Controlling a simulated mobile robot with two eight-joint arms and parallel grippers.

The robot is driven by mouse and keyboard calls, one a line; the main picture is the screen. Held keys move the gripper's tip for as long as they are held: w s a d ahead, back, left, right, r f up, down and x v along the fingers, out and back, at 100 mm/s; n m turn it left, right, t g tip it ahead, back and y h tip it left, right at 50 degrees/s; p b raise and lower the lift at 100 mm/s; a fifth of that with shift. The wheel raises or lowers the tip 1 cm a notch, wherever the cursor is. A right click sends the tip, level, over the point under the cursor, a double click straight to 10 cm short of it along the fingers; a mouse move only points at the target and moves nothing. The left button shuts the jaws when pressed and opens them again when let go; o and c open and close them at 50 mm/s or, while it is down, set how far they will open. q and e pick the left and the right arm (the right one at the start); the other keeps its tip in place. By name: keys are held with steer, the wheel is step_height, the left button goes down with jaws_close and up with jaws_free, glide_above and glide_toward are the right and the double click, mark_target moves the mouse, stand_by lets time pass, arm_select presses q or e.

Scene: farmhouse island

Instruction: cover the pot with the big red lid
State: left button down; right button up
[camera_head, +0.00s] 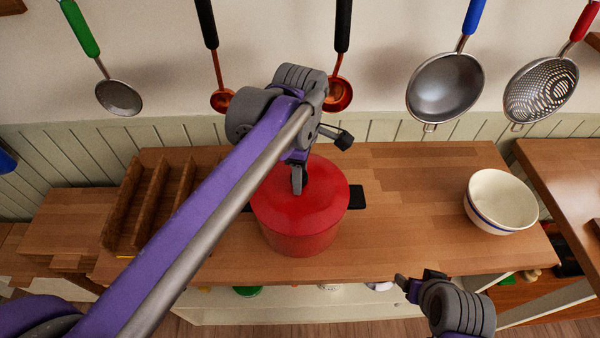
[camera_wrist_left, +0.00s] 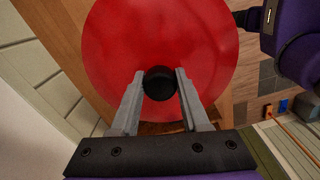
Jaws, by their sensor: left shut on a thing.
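The big red lid (camera_head: 325,205) is at the top of the red pot (camera_head: 300,245) in the head view, roughly level and lined up with it. I cannot tell whether it rests on the rim or is just above it. A black pot handle (camera_head: 357,197) sticks out at the right. My left gripper (camera_head: 297,185) comes down over the lid and is shut on its black knob (camera_wrist_left: 159,83), which sits between the two fingers in the left wrist view. The lid (camera_wrist_left: 160,35) hides the pot there. My right gripper (camera_head: 403,284) is in front of the counter's near edge, its jaws unclear.
A cream bowl (camera_head: 500,200) stands at the right end of the wooden counter (camera_head: 420,220). A wooden divided rack (camera_head: 150,205) stands at the left. Ladles and strainers (camera_head: 445,85) hang on the wall behind. The counter between pot and bowl is clear.

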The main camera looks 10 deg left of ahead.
arm_select(q)
steer(key=shift+f, duration=0.65)
arm_select(e)
steer(key=shift+s+f, duration=0.2)
steer(key=shift+f, duration=0.25)
arm_select(q)
steer(key=shift+c, duration=1.5)
jaws_free()
steer(key=shift+r, duration=0.1)
steer(key=shift+r, duration=0.8)
steer(key=shift+r+p, duration=1.25)
steer(key=shift+r, duration=0.95)
steer(key=shift+w, duration=0.1)
arm_select(e)
steer(key=r, duration=0.1)
steer(key=w+r, duration=0.1)
steer(key=r, duration=0.1)
steer(key=w+r, duration=0.1)
steer(key=shift+w+r, duration=0.2)
steer(key=shift+r, duration=0.05)
steer(key=shift+s, duration=0.1)
